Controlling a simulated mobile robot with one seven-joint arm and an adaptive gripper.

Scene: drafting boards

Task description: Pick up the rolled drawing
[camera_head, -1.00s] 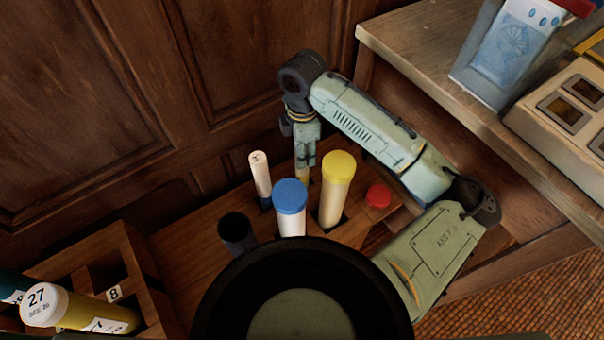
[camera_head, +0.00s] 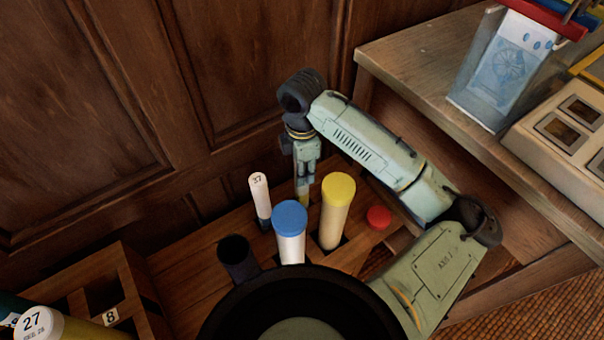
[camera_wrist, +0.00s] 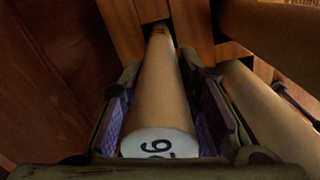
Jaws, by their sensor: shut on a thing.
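The rolled drawing is a slim tan roll (camera_head: 303,194), seen below my gripper (camera_head: 304,172) in the head view. In the wrist view the tan roll (camera_wrist: 160,90) lies between both finger pads, its pale end with a dark digit, 9 or 6, facing the camera. My gripper (camera_wrist: 161,108) is shut on it near that end. The roll's far end reaches down toward an opening in the wooden rack (camera_head: 190,260). Whether that end is still inside the opening cannot be told.
Close by stand a white roll marked 37 (camera_head: 260,200), a blue-capped tube (camera_head: 290,235), a yellow-capped tube (camera_head: 337,212), a red cap (camera_head: 379,217) and a dark empty tube (camera_head: 237,258). A wooden table (camera_head: 430,65) is at right; a panelled wall is behind.

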